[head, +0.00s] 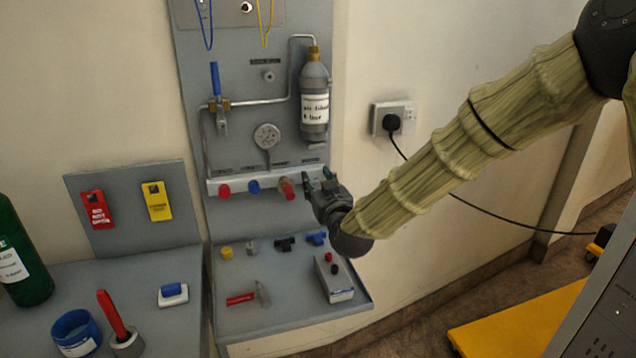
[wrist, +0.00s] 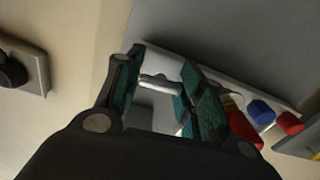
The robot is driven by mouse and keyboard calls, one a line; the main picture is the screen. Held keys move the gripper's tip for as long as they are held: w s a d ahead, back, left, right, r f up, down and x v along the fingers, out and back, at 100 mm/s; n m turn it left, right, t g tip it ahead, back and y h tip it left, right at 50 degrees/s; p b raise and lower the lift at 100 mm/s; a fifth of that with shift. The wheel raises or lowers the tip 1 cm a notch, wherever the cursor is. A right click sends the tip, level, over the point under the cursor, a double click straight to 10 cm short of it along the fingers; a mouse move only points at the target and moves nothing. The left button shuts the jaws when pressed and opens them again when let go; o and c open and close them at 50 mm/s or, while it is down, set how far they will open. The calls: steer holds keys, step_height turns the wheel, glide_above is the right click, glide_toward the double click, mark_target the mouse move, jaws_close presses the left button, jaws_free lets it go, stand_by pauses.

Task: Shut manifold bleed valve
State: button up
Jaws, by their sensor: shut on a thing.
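The manifold (head: 240,184) is a pale horizontal bar on the grey panel. A red knob (head: 224,191), a blue knob (head: 253,187) and a second red knob (head: 287,188) show on its front. My gripper (head: 316,182) is at the bar's right end, beside the second red knob. In the wrist view, my gripper (wrist: 160,88) has a pale metal valve handle (wrist: 158,81) between its green pads. It is shut on this handle. The handle is mostly hidden by the gripper in the head view, and the small labels above the valves cannot be read.
A grey cylinder (head: 315,95) and a round gauge (head: 267,136) are above the manifold. Below, a shelf (head: 290,316) holds loose fittings and a small box (head: 334,280). A wall socket (head: 393,117) with a plug is to the right.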

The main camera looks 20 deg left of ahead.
steer(key=shift+m, duration=0.3)
steer(key=m, duration=0.4)
steer(key=shift+m, duration=0.3)
steer(key=m, duration=0.4)
steer(key=shift+m+b, duration=0.3)
steer(key=shift+b, duration=0.1)
steer(key=m+b, duration=0.1)
steer(key=m, duration=0.3)
steer(key=shift+f, duration=0.1)
steer(key=m+b, duration=0.1)
steer(key=m, duration=0.4)
steer(key=o, duration=1)
steer(key=shift+o, duration=0.2)
steer(key=shift+d, duration=0.1)
